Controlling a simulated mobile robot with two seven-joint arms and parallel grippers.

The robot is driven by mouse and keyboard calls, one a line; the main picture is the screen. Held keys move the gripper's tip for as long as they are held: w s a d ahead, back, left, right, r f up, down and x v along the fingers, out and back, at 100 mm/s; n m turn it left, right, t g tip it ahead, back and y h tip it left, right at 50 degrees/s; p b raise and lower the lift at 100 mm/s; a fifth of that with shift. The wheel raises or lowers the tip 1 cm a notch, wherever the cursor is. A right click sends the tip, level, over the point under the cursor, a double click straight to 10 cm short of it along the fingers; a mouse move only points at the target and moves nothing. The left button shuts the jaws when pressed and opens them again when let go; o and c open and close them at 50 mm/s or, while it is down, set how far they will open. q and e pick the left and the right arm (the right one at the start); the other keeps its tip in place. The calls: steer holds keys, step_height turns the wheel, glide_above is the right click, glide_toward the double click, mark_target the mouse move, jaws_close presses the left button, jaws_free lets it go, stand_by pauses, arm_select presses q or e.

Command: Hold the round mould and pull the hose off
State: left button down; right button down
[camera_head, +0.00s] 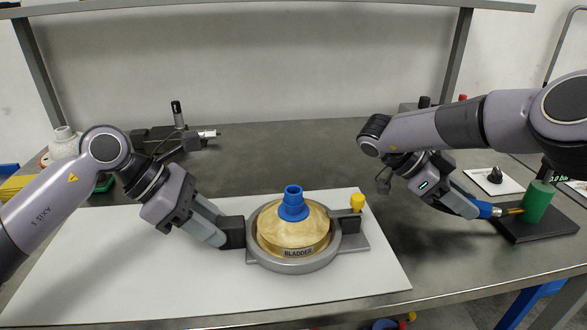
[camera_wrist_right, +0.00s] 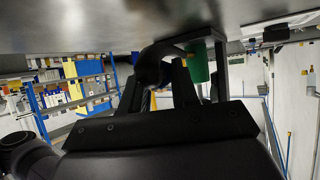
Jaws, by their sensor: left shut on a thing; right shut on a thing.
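The round mould has a grey ring base (camera_head: 252,259), a gold dome (camera_head: 285,236) labelled BLADDER and a blue fitting (camera_head: 293,207) upright on top. It sits on the white sheet. My left gripper (camera_head: 232,232) is shut on the mould's left side handle, its fingers hiding most of it.
The green cylinder stands on a black plate (camera_head: 543,226); it also shows in the right wrist view (camera_wrist_right: 199,64). A small black part (camera_head: 495,175) lies on a white card behind. The white sheet (camera_head: 110,275) is bare at left.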

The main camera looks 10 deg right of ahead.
steer(key=shift+f, duration=0.9)
steer(key=c, duration=0.8)
jaws_free()
step_height(320, 180, up, 6)
steer(key=a+r+t+y, duration=0.2)
steer(key=a+r+y, duration=0.1)
steer(key=a, duration=0.6)
steer(key=a+r+t+y, duration=0.3)
steer(key=a+y, duration=0.3)
steer(key=a, duration=0.2)
steer(key=a+r+t+y, duration=0.3)
steer(key=a+r+y, duration=0.1)
steer(key=a, duration=0.5)
steer(key=shift+w+a+r+y, duration=0.1)
steer(key=shift+w+a+y, duration=0.3)
steer(key=shift+y, duration=0.2)
